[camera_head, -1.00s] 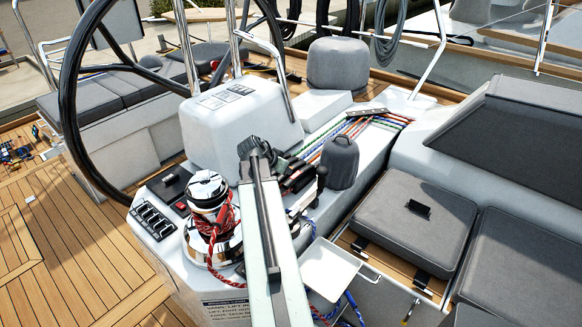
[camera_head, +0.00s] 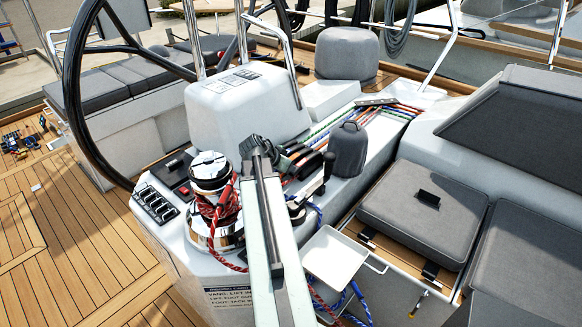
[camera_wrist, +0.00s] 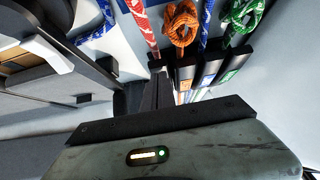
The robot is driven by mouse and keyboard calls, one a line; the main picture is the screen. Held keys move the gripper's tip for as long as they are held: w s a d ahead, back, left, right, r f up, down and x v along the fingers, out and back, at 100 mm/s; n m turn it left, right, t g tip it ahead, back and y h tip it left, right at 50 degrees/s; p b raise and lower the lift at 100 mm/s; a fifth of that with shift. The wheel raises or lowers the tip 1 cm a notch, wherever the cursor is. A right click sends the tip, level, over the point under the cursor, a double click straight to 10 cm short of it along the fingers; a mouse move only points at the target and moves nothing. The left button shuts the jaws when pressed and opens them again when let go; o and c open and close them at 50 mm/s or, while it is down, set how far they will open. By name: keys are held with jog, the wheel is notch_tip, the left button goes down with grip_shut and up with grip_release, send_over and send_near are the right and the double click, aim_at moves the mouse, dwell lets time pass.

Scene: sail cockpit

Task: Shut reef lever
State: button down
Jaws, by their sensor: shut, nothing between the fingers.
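A bank of black clutch levers stands on the console, partly hidden behind my arm in the head view, where its dark levers (camera_head: 309,163) show. I cannot read which is the reef lever. One dark lever with a knob (camera_head: 328,160) stands raised at the right of the bank.
A chrome winch (camera_head: 211,172) wrapped in red rope stands left of my arm. A grey cover (camera_head: 348,150) stands right of the levers. A white tray (camera_head: 334,257) and grey cushions (camera_head: 423,205) lie at the right. Wooden deck (camera_head: 75,240) is open at the left.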

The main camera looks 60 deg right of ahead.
jog(key=shift+s+a+f+y, duration=0.15)
jog(key=shift+a+f+y, duration=0.15)
jog(key=shift+a+f, duration=0.15)
jog(key=p+v, duration=0.6)
jog(key=v, duration=0.2)
jog(key=shift+d+r, duration=0.2)
jog(key=shift+d, duration=0.15)
jog(key=shift+p, duration=0.35)
